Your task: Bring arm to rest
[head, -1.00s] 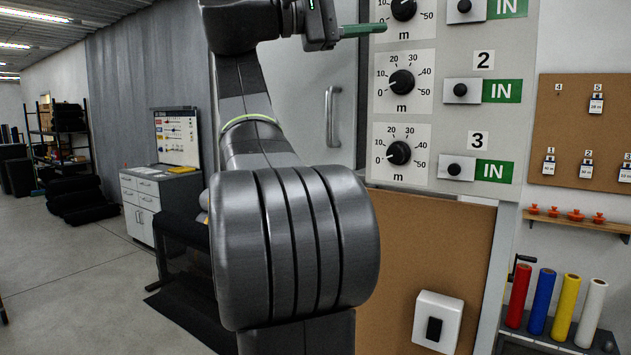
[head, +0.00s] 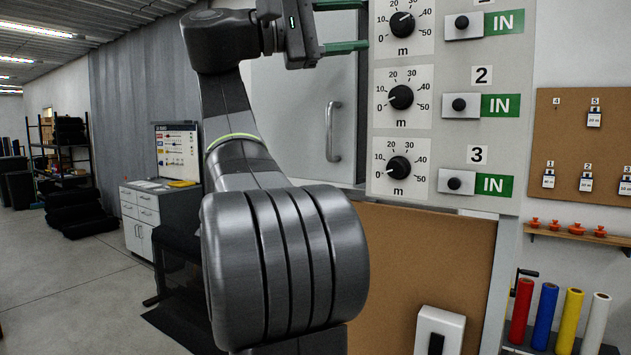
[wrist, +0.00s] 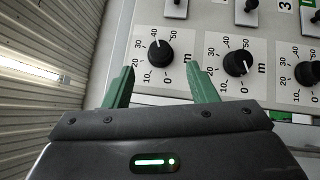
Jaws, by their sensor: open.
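My arm (head: 235,130) is raised in front of the grey control panel (head: 450,120), with its large shoulder joint low in the middle of the head view. My gripper (head: 345,27) is at the top of the head view, left of the top dial (head: 402,25), its green fingers pointing right. In the wrist view my gripper (wrist: 162,85) is open and empty. A dial (wrist: 160,53) shows beyond the gap between its fingers, and another dial (wrist: 238,63) lies just right of the right finger. I cannot see contact with the panel.
A door handle (head: 333,131) is left of the panel. Pegboard with tags (head: 585,145), a shelf of orange knobs (head: 570,230) and coloured rolls (head: 545,315) stand at right. A white switch box (head: 440,330) is below the panel. A cabinet (head: 140,215) stands behind at left, with open floor before it.

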